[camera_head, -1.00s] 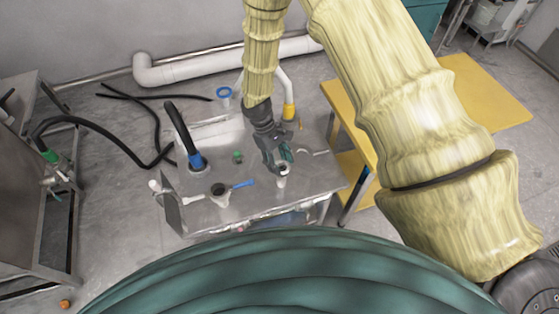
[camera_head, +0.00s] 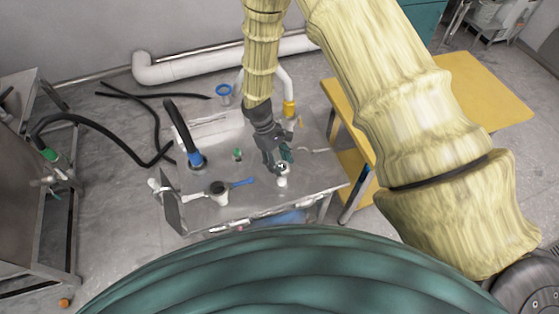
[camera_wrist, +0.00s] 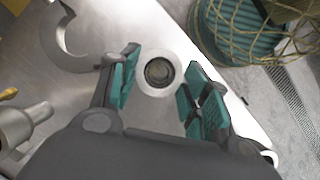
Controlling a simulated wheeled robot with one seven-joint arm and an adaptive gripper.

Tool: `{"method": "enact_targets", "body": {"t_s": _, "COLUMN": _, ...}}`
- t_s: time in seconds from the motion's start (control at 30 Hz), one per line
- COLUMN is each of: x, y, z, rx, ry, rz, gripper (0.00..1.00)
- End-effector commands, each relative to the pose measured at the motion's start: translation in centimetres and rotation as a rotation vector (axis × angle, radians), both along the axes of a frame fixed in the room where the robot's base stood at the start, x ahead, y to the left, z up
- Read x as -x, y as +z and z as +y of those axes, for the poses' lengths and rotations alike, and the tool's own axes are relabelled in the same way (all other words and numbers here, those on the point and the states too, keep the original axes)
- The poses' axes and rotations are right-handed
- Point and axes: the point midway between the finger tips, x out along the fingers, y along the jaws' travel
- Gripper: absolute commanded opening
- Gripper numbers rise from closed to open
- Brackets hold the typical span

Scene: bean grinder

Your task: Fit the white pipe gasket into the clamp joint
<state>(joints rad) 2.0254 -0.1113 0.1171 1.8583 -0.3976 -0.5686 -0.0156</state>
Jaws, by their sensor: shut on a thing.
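The white gasket (camera_wrist: 144,88) shows in the wrist view as a pale ring with a dark round centre. It sits between the two teal finger pads of my gripper (camera_wrist: 157,85), which is shut on it. In the head view my gripper (camera_head: 280,163) points down over the near right part of the metal table, with a small white piece (camera_head: 283,181) at its tips. A curved, open metal piece, perhaps part of the clamp joint (camera_wrist: 54,42), lies left of the fingers in the wrist view. Whether the gasket touches anything below it cannot be told.
On the metal table (camera_head: 240,207) stand a blue-collared black hose (camera_head: 194,158), a small green item (camera_head: 238,154), a white cup (camera_head: 219,197) and a blue-handled tool (camera_head: 242,183). A yellow table (camera_head: 480,95) is on the right. A metal fitting (camera_wrist: 22,126) lies lower left in the wrist view.

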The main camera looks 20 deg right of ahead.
Motion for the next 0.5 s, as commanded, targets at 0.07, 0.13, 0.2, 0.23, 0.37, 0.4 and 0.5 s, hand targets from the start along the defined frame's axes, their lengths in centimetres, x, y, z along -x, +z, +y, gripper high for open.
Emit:
{"method": "enact_targets", "body": {"t_s": 0.07, "x": 0.0, "y": -0.22, "z": 0.0, "rx": 0.0, "ry": 0.0, "rz": 0.0, "gripper": 0.35}}
{"method": "enact_targets", "body": {"t_s": 0.13, "x": 0.0, "y": -0.35, "z": 0.0, "rx": 0.0, "ry": 0.0, "rz": 0.0, "gripper": 0.35}}
{"method": "enact_targets", "body": {"t_s": 0.2, "x": 0.0, "y": -0.47, "z": 0.0, "rx": 0.0, "ry": 0.0, "rz": 0.0, "gripper": 0.35}}
{"method": "enact_targets", "body": {"t_s": 0.23, "x": 0.0, "y": -0.53, "z": 0.0, "rx": 0.0, "ry": 0.0, "rz": 0.0, "gripper": 0.35}}
{"method": "enact_targets", "body": {"t_s": 0.37, "x": -0.01, "y": -0.65, "z": 0.0, "rx": 0.0, "ry": 0.0, "rz": 0.0, "gripper": 0.51}}
{"method": "enact_targets", "body": {"t_s": 0.4, "x": -0.01, "y": -0.63, "z": -0.01, "rx": 0.0, "ry": 0.0, "rz": 0.0, "gripper": 0.58}}
{"method": "enact_targets", "body": {"t_s": 0.5, "x": 0.0, "y": -0.63, "z": 0.0, "rx": 0.0, "ry": 0.0, "rz": 0.0, "gripper": 0.72}}
